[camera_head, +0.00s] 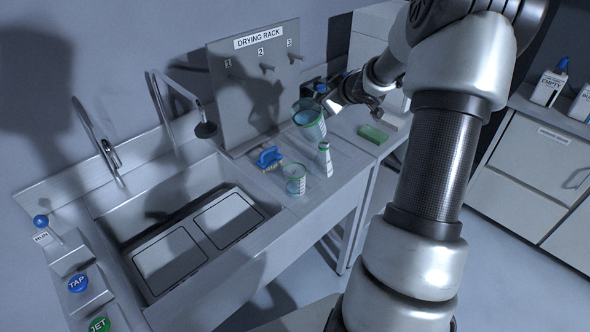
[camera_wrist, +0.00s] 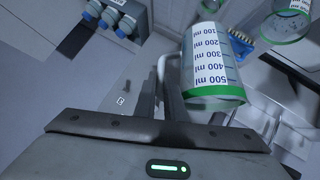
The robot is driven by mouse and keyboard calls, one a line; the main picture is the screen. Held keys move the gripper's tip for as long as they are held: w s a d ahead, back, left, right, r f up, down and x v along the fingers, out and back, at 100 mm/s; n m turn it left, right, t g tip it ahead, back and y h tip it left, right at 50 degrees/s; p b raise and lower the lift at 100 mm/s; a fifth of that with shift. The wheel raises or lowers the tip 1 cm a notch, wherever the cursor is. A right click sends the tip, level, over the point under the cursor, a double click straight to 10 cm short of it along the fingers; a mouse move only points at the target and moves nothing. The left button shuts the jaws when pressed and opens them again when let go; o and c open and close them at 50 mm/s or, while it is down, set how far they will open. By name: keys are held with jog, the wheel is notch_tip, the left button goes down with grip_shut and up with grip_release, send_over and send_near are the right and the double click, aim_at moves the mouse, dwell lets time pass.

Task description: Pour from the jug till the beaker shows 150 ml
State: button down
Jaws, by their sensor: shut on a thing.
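The jug (camera_head: 311,122) is a clear vessel with a green rim and a white scale up to 500 ml. It is held above the counter, tilted somewhat in the head view. In the wrist view the jug (camera_wrist: 212,62) stands close beside my fingers. My gripper (camera_head: 333,106) is shut on the jug, at its handle side; it also shows in the wrist view (camera_wrist: 168,85). The beaker (camera_head: 295,186), clear with a green rim, stands on the counter below and slightly left of the jug. It shows at upper right of the wrist view (camera_wrist: 290,22). Its level is unreadable, and no stream is visible.
A small white and green bottle (camera_head: 325,162) stands right of the beaker. A blue-topped item (camera_head: 269,157) sits behind it. A sink (camera_head: 185,232) lies left, the drying rack (camera_head: 254,85) behind. A green block (camera_head: 373,134) lies on the counter to the right.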

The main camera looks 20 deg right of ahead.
aim_at(313, 117)
jog(key=shift+s+a+r+n+t+h, duration=0.2)
jog(key=shift+s+a+n+t+h, duration=0.3)
jog(key=shift+a, duration=0.3)
dwell(1.2)
jog(key=shift+a, duration=0.15)
jog(key=shift+s+a, duration=0.1)
jog(key=shift+s, duration=0.1)
dwell(1.6)
jog(key=shift+s+a+n+t+h+b, duration=0.25)
jog(key=shift+a+n+t+h+b, duration=0.25)
jog(key=shift+b, duration=1.1)
dwell(2.4)
